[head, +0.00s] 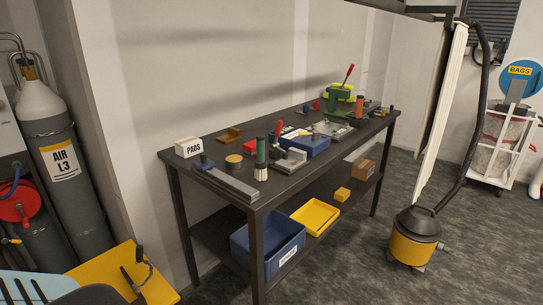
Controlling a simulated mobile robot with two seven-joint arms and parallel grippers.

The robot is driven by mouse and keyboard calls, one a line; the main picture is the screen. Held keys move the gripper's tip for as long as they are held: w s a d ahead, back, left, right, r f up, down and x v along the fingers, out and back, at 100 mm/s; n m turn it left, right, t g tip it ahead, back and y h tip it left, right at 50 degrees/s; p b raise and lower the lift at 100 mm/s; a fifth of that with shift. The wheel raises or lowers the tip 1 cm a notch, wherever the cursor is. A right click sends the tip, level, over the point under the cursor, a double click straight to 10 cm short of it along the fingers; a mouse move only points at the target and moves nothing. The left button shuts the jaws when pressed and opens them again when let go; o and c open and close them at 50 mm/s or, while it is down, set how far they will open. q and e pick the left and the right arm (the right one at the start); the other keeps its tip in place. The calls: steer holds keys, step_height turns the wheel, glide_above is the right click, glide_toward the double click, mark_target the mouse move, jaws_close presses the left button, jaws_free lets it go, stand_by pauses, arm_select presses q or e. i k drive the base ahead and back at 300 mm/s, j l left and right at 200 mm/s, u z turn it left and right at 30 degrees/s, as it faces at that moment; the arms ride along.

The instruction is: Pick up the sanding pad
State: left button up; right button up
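The dark workbench (172,155) stands against the wall, and tools cover much of its top. A small round tan-topped disc (233,160) lies near its left end and looks like a sanding pad, though it is too small to be sure. A white box marked PADS (188,147) stands behind and left of it, at the back left corner. A brown block-like piece (229,135) lies farther back; I cannot tell what it is. Neither of my grippers shows in the head view.
A green-handled brush (261,157), a clamp with a red handle (278,133) and a long grey bar (228,183) crowd the bench's near left end. A blue tray (316,147) lies mid-bench. Gas cylinders (62,160) stand left; a yellow vacuum (414,245) stands right on open floor.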

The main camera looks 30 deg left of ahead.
mark_target(249, 148)
steer(key=i+u, duration=0.25)
steer(key=i, duration=0.25)
steer(key=i+u, duration=0.25)
steer(key=i, duration=0.2)
